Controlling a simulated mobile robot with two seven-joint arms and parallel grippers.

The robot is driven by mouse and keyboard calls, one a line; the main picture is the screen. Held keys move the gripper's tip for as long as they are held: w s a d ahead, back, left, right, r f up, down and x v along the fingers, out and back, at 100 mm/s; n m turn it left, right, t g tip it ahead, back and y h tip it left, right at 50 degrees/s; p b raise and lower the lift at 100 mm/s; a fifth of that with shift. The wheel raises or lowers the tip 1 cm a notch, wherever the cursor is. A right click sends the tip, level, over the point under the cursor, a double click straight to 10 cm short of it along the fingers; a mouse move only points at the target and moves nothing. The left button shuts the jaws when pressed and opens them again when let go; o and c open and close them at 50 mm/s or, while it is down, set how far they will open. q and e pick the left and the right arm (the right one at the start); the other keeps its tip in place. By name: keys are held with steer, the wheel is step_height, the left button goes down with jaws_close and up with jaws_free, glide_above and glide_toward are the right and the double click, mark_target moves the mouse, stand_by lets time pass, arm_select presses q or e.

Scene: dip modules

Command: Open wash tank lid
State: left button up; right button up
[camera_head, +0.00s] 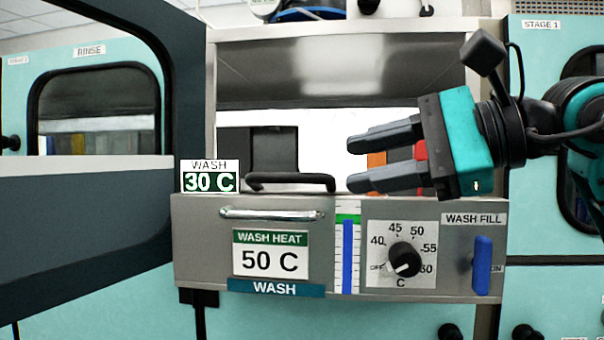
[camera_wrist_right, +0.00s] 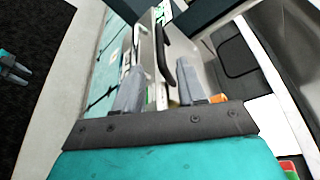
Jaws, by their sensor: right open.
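The wash tank (camera_head: 208,271) is a grey metal box with a WASH label on its front. Its lid's black bar handle (camera_head: 290,180) lies along the top near the front edge, left of centre. The lid itself is seen nearly edge-on, so I cannot tell its angle. My right gripper (camera_head: 352,164) is open and empty, just right of the handle, fingers pointing left. In the right wrist view, the handle (camera_wrist_right: 166,55) lies ahead of the gap between my fingertips (camera_wrist_right: 160,78), apparently untouched. My left gripper does not show in the head view.
The tank front carries a chrome bar (camera_head: 272,214), a dial (camera_head: 404,259), a blue level gauge (camera_head: 347,255) and a blue WASH FILL lever (camera_head: 482,265). A WASH 30 C sign (camera_head: 210,176) stands left of the handle. A large dark frame (camera_head: 188,90) stands at left.

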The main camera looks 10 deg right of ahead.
mark_target(304, 175)
steer(key=x, duration=0.8)
steer(key=shift+w+a, duration=0.15)
steer(key=shift+a, duration=0.15)
jaws_close()
